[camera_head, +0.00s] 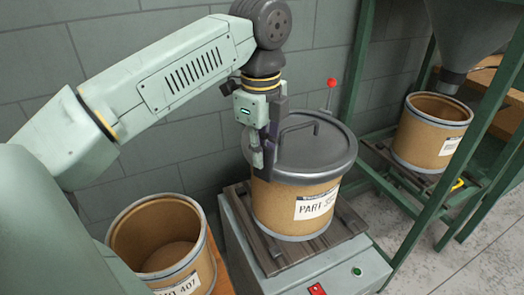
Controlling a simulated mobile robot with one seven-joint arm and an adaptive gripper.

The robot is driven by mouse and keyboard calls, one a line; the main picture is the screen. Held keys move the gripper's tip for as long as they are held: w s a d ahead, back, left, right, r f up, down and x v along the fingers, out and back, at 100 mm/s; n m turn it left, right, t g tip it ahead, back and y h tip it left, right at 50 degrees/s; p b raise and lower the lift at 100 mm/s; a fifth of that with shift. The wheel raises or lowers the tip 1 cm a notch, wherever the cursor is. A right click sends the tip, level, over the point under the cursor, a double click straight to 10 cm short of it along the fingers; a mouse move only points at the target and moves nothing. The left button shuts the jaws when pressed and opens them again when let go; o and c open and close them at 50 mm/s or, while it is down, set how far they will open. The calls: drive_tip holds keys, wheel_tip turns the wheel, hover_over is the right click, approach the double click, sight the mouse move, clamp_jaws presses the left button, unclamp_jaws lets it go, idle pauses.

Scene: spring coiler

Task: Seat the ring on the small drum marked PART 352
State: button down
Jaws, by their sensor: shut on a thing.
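The small drum (283,211) is tan with a white label reading PART; its number is hard to read. It stands upright on the slatted top of a pale green machine. A grey lid (301,150) with a bar handle covers its top. A dark grey ring (318,178) runs around the lid's rim; whether it sits fully down all round I cannot tell. My gripper (260,160) points down at the rim's left side, shut on what appears to be the ring. Its fingers hide that part of the rim, and the ring's far side is not clear.
An open empty drum (127,236) stands at the lower left. Another open drum (405,138) sits under a hopper (469,40) inside a green frame (358,75). A red-knobbed lever (331,84) rises behind the lid. The machine's front has red and green buttons (357,271).

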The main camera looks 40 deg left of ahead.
drive_tip(key=c, duration=1.5)
unclamp_jaws()
drive_tip(key=shift+c, duration=0.2)
drive_tip(key=o, duration=0.6)
drive_tip(key=shift+r, duration=0.1)
